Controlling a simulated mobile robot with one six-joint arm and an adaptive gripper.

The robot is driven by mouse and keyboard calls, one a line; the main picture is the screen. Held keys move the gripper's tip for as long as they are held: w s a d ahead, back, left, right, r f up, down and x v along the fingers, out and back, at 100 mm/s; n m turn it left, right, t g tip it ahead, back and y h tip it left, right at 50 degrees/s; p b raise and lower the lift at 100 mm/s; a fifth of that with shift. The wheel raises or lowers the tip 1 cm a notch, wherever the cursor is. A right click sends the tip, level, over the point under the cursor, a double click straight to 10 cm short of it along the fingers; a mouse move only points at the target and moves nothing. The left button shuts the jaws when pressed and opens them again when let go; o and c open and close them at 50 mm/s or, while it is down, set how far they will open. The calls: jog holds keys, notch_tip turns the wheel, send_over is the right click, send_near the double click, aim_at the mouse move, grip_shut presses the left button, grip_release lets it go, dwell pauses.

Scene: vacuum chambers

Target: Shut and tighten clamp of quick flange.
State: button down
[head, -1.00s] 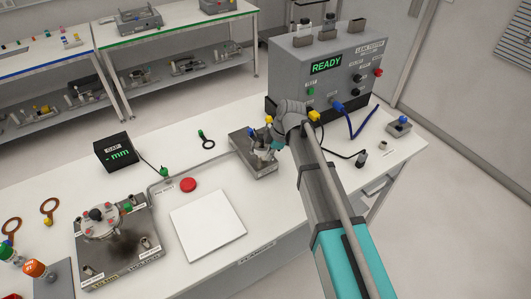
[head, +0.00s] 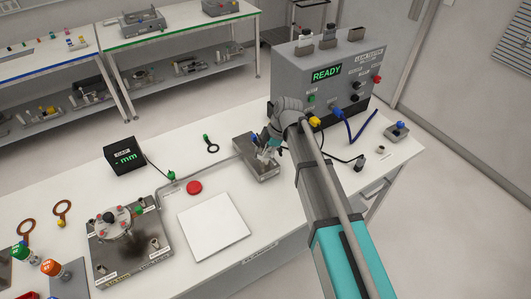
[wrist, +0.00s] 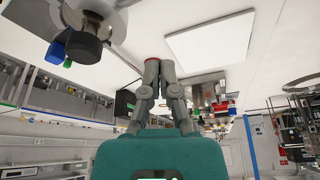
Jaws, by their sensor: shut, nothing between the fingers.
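The metal block of the flange fixture (head: 262,171) stands on the white bench, left of the leak tester. Small fittings on its top are partly hidden by my gripper (head: 268,154), so I cannot tell the clamp's state there. In the wrist view a grey metal fitting with a black knob (wrist: 84,46) and a blue part (wrist: 56,52) shows at the upper left; it may be the flange clamp. My gripper (wrist: 158,66) has its fingertips together with nothing between them. In the wrist view it is apart from the black knob, to its right.
The leak tester (head: 325,70) reads READY behind the fixture, with a blue cable (head: 362,125) at its right. A white pad (head: 213,228), red button (head: 194,188), gap display (head: 125,155) and round flange on a plate (head: 115,222) stand to the left.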

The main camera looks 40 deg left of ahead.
jog(key=shift+a+p+v, duration=0.15)
jog(key=shift+p+v, duration=0.9)
jog(key=shift+v, duration=0.2)
jog(key=shift+a+p+v, duration=0.15)
jog(key=shift+p+v, duration=0.85)
jog(key=shift+v, duration=0.2)
jog(key=shift+w, duration=0.15)
jog(key=shift+d, duration=0.1)
jog(key=w+d+f+m+t+b, duration=0.1)
jog(key=w+d+f+m, duration=0.2)
jog(key=d, duration=0.6)
jog(key=w+d+m+b, duration=0.2)
jog(key=d+m, duration=0.3)
jog(key=d, duration=0.4)
jog(key=w+d+f+m+t+b, duration=0.1)
jog(key=w+d+f+m, duration=0.2)
jog(key=d, duration=0.6)
jog(key=s+d+f+m+h+b, duration=0.1)
jog(key=s+d+m+b, duration=0.1)
jog(key=d+m, duration=0.6)
jog(key=s+d+f+m+h+b, duration=0.1)
jog(key=d+m, duration=0.7)
jog(key=d, duration=1.2)
jog(key=s+f+b, duration=0.1)
jog(key=s, duration=0.1)
jog(key=shift+s+t+h, duration=0.4)
jog(key=shift+d+f, duration=0.1)
